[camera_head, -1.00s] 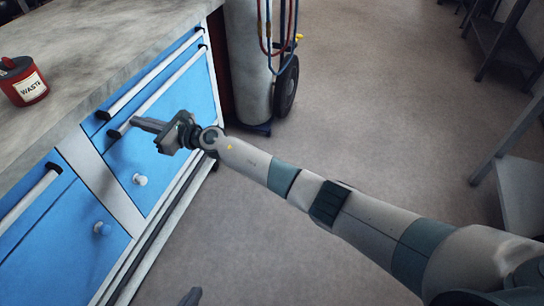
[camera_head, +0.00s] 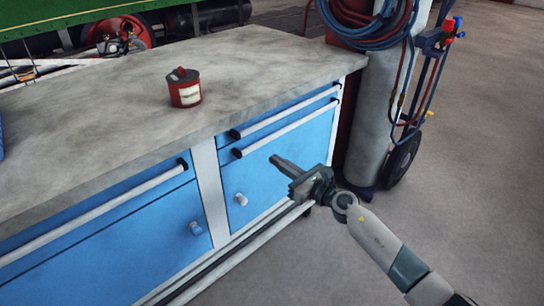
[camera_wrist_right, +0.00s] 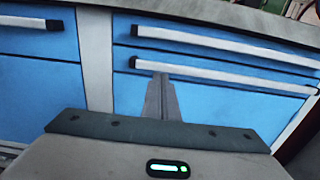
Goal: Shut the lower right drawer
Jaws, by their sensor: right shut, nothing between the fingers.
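The lower right drawer (camera_head: 290,133) is a narrow blue front with a long pale handle, under a similar upper drawer (camera_head: 275,118) in the cabinet's right section. It looks nearly flush with the front; a small gap cannot be ruled out. It also shows in the right wrist view (camera_wrist_right: 240,77). My right gripper (camera_head: 276,160) is shut and empty, in front of the blue door below that drawer. In the right wrist view its fingertips (camera_wrist_right: 161,76) overlap the lower edge of the drawer's handle; contact cannot be told. My left gripper is out of view.
A red waste can (camera_head: 185,90) stands on the grey worktop (camera_head: 100,105). Blue doors with round knobs (camera_head: 240,199) sit below the drawers. A gas cylinder (camera_head: 372,120) with hoses and a wheel stands right of the cabinet. The floor (camera_head: 475,170) at the right is clear.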

